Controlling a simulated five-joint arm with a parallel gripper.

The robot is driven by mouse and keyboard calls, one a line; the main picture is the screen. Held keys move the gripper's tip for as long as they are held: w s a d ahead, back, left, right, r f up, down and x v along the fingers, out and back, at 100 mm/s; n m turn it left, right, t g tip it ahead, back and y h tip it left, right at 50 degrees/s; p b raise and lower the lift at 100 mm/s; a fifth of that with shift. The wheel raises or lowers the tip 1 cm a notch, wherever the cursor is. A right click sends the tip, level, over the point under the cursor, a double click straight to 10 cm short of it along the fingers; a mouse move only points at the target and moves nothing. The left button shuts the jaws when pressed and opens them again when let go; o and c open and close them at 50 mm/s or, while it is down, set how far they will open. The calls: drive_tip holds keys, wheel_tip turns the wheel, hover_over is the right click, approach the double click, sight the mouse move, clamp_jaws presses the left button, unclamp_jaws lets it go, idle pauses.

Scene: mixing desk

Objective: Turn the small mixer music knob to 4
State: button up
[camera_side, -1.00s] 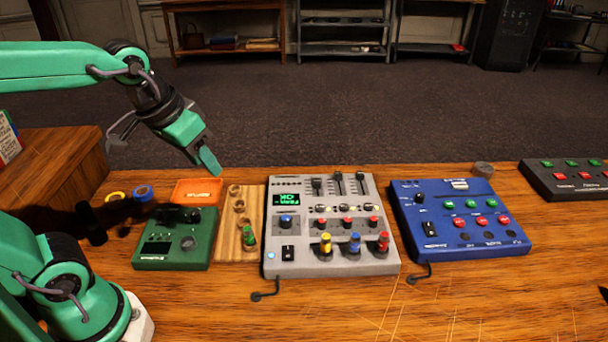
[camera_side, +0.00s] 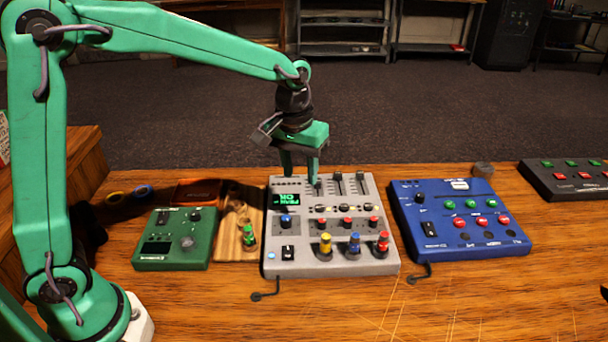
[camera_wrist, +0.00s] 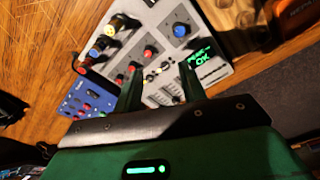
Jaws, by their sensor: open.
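The grey mixer (camera_side: 330,262) lies flat on the desk, with a lit green screen (camera_side: 284,197) that reads OK. Yellow (camera_side: 325,244), blue (camera_side: 354,243) and red (camera_side: 383,242) knobs stand along its front. A lone blue knob (camera_side: 286,221) sits below the screen. I cannot read which knob is the music one, nor any setting. My gripper (camera_side: 300,174) points down over the mixer's back edge, near the screen and faders. In the wrist view my gripper (camera_wrist: 159,92) is open and empty, its fingers apart over the panel.
A small green box (camera_side: 172,257) and a wooden strip (camera_side: 228,251) with knobs lie left of the mixer. A blue mixer (camera_side: 480,250) is on its right, and a dark panel (camera_side: 560,190) farther right. The desk front (camera_side: 430,310) is mostly clear; black cables lie there.

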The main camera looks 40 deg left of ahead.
drive_tip(key=g, duration=0.1)
hover_over(323, 221)
drive_tip(key=shift+n, duration=0.4)
wheel_tip(323, 221, down, 6)
drive_tip(key=shift+d+f, duration=0.1)
drive_tip(key=shift+f, duration=0.1)
drive_tip(key=shift+a+f, duration=0.2)
drive_tip(key=shift+f, duration=3.7)
clamp_jaws()
